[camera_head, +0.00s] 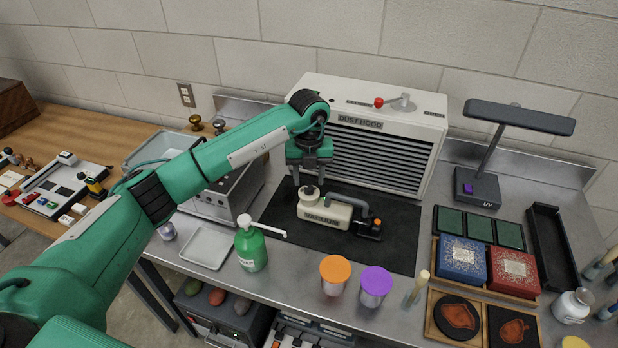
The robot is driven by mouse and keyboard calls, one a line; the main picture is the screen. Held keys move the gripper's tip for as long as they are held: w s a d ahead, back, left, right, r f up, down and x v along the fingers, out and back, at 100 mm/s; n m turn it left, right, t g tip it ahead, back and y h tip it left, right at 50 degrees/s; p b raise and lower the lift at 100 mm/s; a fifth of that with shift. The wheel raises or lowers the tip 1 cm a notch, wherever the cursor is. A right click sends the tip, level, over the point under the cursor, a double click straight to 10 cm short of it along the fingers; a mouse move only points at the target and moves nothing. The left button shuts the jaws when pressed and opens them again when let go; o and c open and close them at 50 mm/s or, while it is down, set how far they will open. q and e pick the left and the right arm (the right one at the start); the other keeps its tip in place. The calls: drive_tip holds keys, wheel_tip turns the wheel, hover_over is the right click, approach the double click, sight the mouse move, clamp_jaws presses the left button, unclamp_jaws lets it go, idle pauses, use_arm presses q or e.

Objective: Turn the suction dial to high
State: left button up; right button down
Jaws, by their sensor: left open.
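The cream vacuum (323,216), labelled VACUUM, lies on the black mat (395,235) in front of the dust hood. It has a grey handle and a dark nozzle end with an orange part at its right. A pale round cap or knob (309,191) sits on its left end; it may be the suction dial, but its markings are too small to read. My left gripper (309,179) points down just above this cap, open, with its fingers around or close to it. I cannot tell whether they touch it. My right gripper is out of view.
The dust hood (375,145) with a red-knobbed lever (379,102) stands behind. A green pump bottle (251,248), an orange-lidded jar (334,273) and a purple-lidded jar (375,285) stand in front. A UV lamp (480,187) is at right. The mat's right part is clear.

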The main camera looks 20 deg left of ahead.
sight(309, 190)
use_arm(q)
drive_tip(key=shift+f, duration=1.4)
